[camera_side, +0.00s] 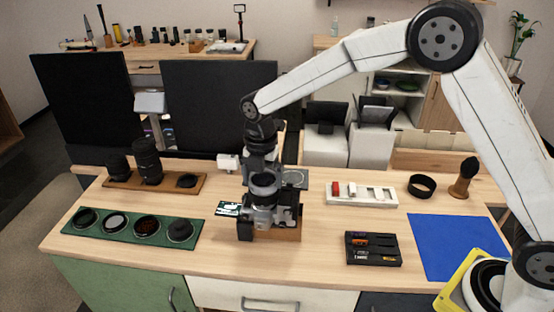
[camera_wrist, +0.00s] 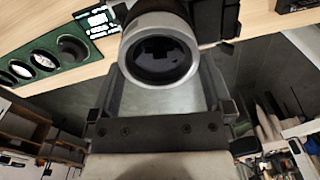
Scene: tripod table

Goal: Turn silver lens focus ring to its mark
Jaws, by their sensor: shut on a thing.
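The silver lens focus ring (camera_wrist: 135,28) surrounds the dark front glass (camera_wrist: 160,55) of a lens in the wrist view. My gripper (camera_side: 263,180) points down over the lens. In the wrist view its two fingers lie either side of the lens, shut on the ring. The finger contact is partly hidden behind the lens. I cannot make out the mark on the lens.
A wooden box (camera_side: 290,225) is at the camera. A green tray of lens parts (camera_side: 100,233) and a wooden lens board (camera_side: 200,182) lie left. A white tray (camera_side: 350,197), black case (camera_side: 373,250), black ring (camera_side: 422,186), brush (camera_side: 464,180) and blue mat (camera_side: 450,245) lie right.

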